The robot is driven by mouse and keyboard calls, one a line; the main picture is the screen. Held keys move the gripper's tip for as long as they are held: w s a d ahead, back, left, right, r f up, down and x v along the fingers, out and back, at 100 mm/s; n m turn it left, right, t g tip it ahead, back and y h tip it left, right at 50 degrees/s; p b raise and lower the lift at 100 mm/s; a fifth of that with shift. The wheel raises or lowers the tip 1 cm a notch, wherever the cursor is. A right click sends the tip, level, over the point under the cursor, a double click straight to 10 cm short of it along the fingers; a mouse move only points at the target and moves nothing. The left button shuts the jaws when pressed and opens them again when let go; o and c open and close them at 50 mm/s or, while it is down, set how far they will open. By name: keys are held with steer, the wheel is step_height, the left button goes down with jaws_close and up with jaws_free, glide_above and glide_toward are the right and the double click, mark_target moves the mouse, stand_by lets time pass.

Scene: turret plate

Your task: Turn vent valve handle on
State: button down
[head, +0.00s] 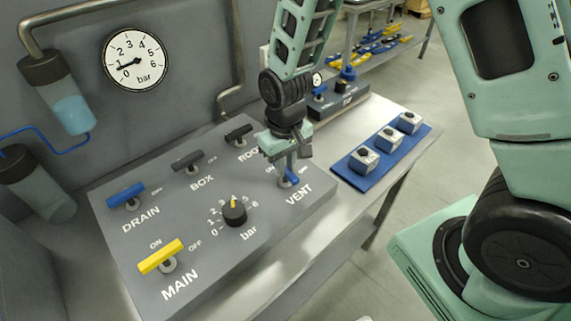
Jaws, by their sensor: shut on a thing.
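The vent valve handle (292,177) is a blue lever at the right edge of the grey panel, above the VENT label. My gripper (286,170) points down over it and is shut on it. The fingers hide much of the handle, so its exact angle is hard to tell. Part of the blue lever shows between and beside the fingers, close to the ON and OFF marks.
The grey panel (215,262) also carries a yellow MAIN handle (160,256), a blue DRAIN handle (126,195), dark BOX (187,160) and ROOF-like labelled handles (238,132), and a black bar knob (234,212). A blue mat (359,181) with several small blocks lies right. A gauge (135,60) hangs behind.

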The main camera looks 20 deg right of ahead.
steer(key=shift+n, duration=0.6)
steer(key=c, duration=1.4)
jaws_free()
steer(key=shift+o, duration=0.2)
step_height(320, 180, up, 18)
steer(key=b, duration=0.2)
steer(key=shift+f, duration=0.25)
steer(key=s+a+f+n, duration=0.2)
steer(key=s+a, duration=0.1)
steer(key=s, duration=0.7)
steer(key=s+a+f+n+b, duration=0.1)
steer(key=s+a+f+n, duration=0.1)
steer(key=s, duration=0.8)
steer(key=shift+a+f+y, duration=0.3)
steer(key=shift+a+f, duration=0.2)
